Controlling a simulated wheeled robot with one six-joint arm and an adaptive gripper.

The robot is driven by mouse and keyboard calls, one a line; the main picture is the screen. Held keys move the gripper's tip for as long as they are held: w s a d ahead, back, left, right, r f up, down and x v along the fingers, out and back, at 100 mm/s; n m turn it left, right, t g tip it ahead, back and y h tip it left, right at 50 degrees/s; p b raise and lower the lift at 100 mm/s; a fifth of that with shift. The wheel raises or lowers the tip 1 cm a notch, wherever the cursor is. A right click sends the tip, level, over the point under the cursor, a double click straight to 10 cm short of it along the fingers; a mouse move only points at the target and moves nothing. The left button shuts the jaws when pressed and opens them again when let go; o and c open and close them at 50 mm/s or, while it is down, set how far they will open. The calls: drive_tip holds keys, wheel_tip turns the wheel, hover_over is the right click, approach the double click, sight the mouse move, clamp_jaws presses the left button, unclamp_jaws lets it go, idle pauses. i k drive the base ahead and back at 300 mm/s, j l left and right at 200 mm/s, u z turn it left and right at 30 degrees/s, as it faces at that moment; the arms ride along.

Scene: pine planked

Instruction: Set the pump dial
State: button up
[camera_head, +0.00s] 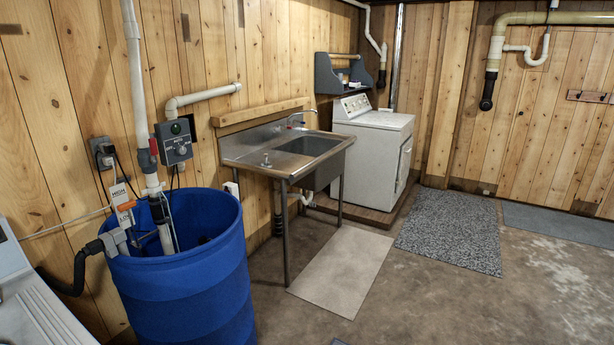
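The pump control box (174,142) is a small grey box on the plank wall, above and behind the blue barrel. Its dial (181,150) is a small round knob low on the front face, with faint lettering around it. A dark green round light or button (176,128) sits above the dial. The dial's exact setting is too small to read. The blue barrel (184,290) stands below with pipes and a hose going into it. My gripper is not in view.
A metal sink (290,152) stands right of the barrel, with a white washer or dryer (371,140) beyond it. A beige mat (342,270) and a grey speckled mat (450,230) lie on the floor. The concrete floor at the right (480,310) is clear.

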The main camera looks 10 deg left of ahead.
sight(182, 150)
drive_tip(key=i+l, duration=0.1)
drive_tip(key=i, duration=1.55)
